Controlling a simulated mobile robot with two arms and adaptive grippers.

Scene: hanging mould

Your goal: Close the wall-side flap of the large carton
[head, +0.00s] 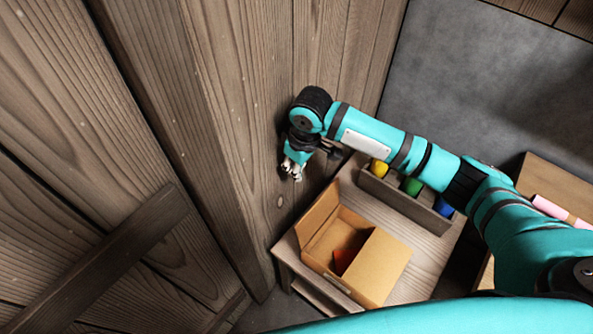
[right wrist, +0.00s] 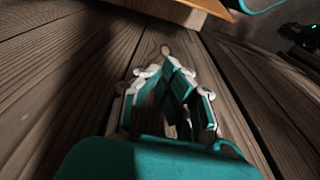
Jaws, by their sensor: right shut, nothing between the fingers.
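The large carton (head: 345,270) is a brown cardboard box on a small wooden table (head: 428,238). Its wall-side flap (head: 319,214) stands up and open on the left, leaning toward the plank wall. The opposite flap (head: 383,268) lies flat over the right part of the opening. My right gripper (head: 293,173) is near the wall, above and to the left of the raised flap in the picture, apart from it. Its fingers, also in the right wrist view (right wrist: 166,72), are shut and empty. My left gripper is not in view.
A red item (head: 344,260) shows inside the carton. A narrow tray (head: 403,203) with yellow, green and blue items stands behind it on the table. The plank wall (head: 215,110) is close on the left. Another box with a pink item (head: 550,208) is at right.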

